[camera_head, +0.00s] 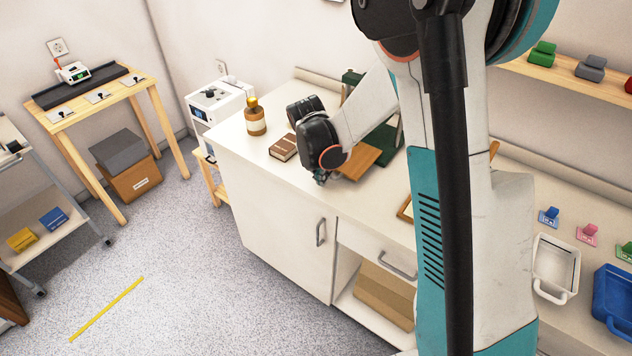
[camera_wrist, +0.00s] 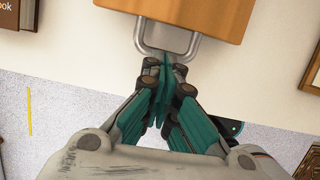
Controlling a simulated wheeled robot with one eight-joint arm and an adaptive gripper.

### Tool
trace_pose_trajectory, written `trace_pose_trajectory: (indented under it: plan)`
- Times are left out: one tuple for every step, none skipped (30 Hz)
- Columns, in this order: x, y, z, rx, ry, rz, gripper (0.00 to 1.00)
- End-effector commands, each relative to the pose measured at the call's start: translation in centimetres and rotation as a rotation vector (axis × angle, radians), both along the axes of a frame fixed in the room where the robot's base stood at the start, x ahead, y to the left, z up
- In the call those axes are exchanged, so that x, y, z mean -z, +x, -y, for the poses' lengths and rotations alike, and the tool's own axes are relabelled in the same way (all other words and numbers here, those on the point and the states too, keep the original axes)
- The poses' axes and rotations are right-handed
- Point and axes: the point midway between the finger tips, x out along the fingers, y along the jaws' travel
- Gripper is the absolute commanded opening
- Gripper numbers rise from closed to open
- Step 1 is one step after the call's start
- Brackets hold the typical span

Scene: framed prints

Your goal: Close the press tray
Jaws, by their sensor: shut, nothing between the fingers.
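The press is a dark green frame (camera_head: 388,140) on the white counter, mostly hidden behind my arm. Its wooden tray (camera_head: 361,160) sticks out from it towards the counter's front edge. In the wrist view the tray (camera_wrist: 205,12) is at the top, with a grey metal U-shaped handle (camera_wrist: 192,46) on its front. My gripper (camera_wrist: 163,66) is shut and empty, its teal fingertips over the handle's loop in the picture. I cannot tell whether they touch it. In the head view my gripper (camera_head: 321,178) is small and partly hidden by my wrist, beside the tray's front.
A wooden-framed piece (camera_head: 405,208) lies to the right. Stamps and a white tub (camera_head: 556,267) are farther right. The floor (camera_head: 190,270) in front is mostly clear.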

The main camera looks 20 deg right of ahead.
Motion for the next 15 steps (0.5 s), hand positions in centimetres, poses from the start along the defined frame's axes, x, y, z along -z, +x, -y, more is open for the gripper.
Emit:
trace_pose_trajectory:
  plan:
    - [0.1,0.8,1.2,0.006,0.0,0.0,0.0]
    - [0.1,1.3,1.9,0.006,0.0,0.0,0.0]
    - [0.1,1.9,2.7,0.006,0.0,0.0,0.0]
    - [0.1,2.3,3.4,0.007,-0.001,-0.001,0.0]
    - [0.1,2.8,4.0,0.006,-0.001,-0.001,0.0]
    - [0.1,3.4,4.8,0.006,-0.001,-0.001,0.0]
    - [0.1,3.8,5.4,0.006,-0.001,-0.001,0.0]
    - [0.1,4.2,6.0,0.006,-0.002,-0.001,0.0]
    - [0.1,4.8,6.7,0.005,-0.001,0.0,0.0]
    - [0.1,5.2,7.2,0.004,-0.001,0.0,0.0]
    - [0.0,5.5,7.7,0.004,-0.001,0.0,0.0]
    - [0.0,5.9,8.2,0.004,-0.001,0.0,0.0]
    - [0.1,6.2,8.6,0.003,0.0,0.0,0.0]
    - [0.1,6.5,9.0,0.003,0.0,0.0,0.0]
    - [0.0,6.8,9.4,0.002,0.0,0.0,0.0]
